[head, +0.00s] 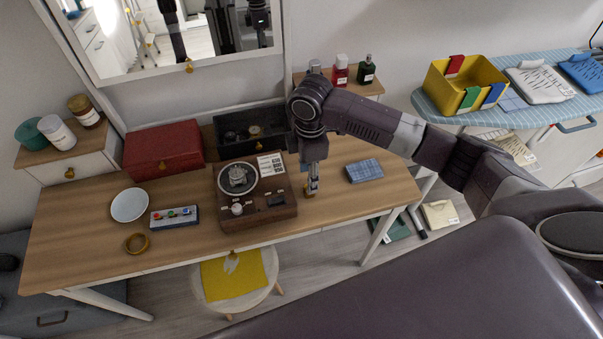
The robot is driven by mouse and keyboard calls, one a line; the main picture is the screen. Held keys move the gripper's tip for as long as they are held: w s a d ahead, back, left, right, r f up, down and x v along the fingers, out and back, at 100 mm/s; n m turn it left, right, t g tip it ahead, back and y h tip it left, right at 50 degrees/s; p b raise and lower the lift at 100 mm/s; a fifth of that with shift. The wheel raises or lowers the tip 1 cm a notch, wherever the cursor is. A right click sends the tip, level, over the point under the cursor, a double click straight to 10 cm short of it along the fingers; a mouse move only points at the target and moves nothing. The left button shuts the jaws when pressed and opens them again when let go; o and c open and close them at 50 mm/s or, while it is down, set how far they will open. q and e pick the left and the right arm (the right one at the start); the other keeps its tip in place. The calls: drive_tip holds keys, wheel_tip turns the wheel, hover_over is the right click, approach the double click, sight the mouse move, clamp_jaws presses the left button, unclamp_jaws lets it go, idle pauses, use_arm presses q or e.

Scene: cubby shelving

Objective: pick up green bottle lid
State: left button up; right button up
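A small dark green bottle (366,74) stands upright on the raised wooden top at the back right of the desk. Its dark lid (369,58) is on top. My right arm comes in from the right and reaches past the front of the bottle. My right gripper (312,186) points down over the desk, just right of the brown record-player-like box, apart from the bottle and to its lower left. Its fingers are too small to tell open from shut. A small yellowish bit shows at its tip. My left gripper is not in view.
A red bottle (340,72) stands left of the green one. The desk (90,215) holds a red box (163,150), the brown box (257,205), a white plate (129,205) and a blue cloth-like item (364,171). An ironing board (440,103) with a yellow bin (450,90) is at right.

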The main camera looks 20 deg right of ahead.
drive_tip(key=shift+w+f, duration=0.15)
drive_tip(key=shift+w, duration=0.25)
drive_tip(key=shift+f, duration=0.3)
drive_tip(key=f, duration=0.1)
drive_tip(key=f+p, duration=0.1)
drive_tip(key=f, duration=0.1)
drive_tip(key=shift+s+d+f, duration=0.25)
drive_tip(key=shift+s+d, duration=0.05)
drive_tip(key=shift+s, duration=0.1)
drive_tip(key=shift+w+f+p, duration=0.2)
drive_tip(key=shift+f+p, duration=0.2)
drive_tip(key=shift+f, duration=1.2)
drive_tip(key=c, duration=0.8)
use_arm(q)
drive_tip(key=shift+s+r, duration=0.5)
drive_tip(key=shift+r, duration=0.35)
use_arm(e)
drive_tip(key=shift+c, duration=0.9)
drive_tip(key=shift+r, duration=0.1)
